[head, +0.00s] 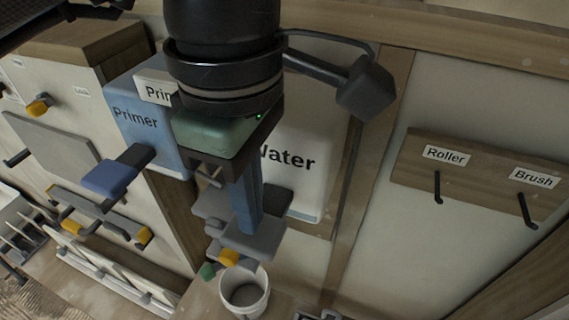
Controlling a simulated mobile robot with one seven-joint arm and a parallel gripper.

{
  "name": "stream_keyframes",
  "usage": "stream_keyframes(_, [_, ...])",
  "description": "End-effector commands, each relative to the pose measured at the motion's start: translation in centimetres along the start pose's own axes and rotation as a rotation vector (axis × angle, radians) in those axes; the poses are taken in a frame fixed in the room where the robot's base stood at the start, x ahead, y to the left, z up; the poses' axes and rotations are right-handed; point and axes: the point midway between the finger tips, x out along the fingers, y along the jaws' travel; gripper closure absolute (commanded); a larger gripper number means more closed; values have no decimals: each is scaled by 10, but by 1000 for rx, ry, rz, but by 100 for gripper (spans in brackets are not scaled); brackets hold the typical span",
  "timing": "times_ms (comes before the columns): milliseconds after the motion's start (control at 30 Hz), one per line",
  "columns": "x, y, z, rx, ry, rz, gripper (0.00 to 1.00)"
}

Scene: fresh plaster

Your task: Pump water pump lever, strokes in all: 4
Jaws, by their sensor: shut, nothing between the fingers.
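The water container (308,185) is a white box marked "Water" with a blue lower edge, mounted on the wall panel and partly covered by my arm. The grey water pump lever (262,245) shows as a flat paddle in front of it, below my gripper. My gripper (248,224) points down with its blue fingers shut and empty. The fingertips overlap the paddle in the picture; I cannot tell whether they touch it. The pump's linkage behind the fingers is largely hidden.
A white bucket (258,307) stands below the paddle, near a yellow knob (229,257). Left is a blue Primer container (150,128) with a blue paddle lever (108,180). Right, a wooden board (405,165) marked Roller and Brush carries two empty hooks.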

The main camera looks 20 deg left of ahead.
Motion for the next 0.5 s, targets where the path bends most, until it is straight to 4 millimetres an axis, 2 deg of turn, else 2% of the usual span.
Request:
stream_keyframes(33, [6, 0, 0, 0, 0, 0, 100])
stream_keyframes(500, [35, 0, 0, 0, 0, 0, 100])
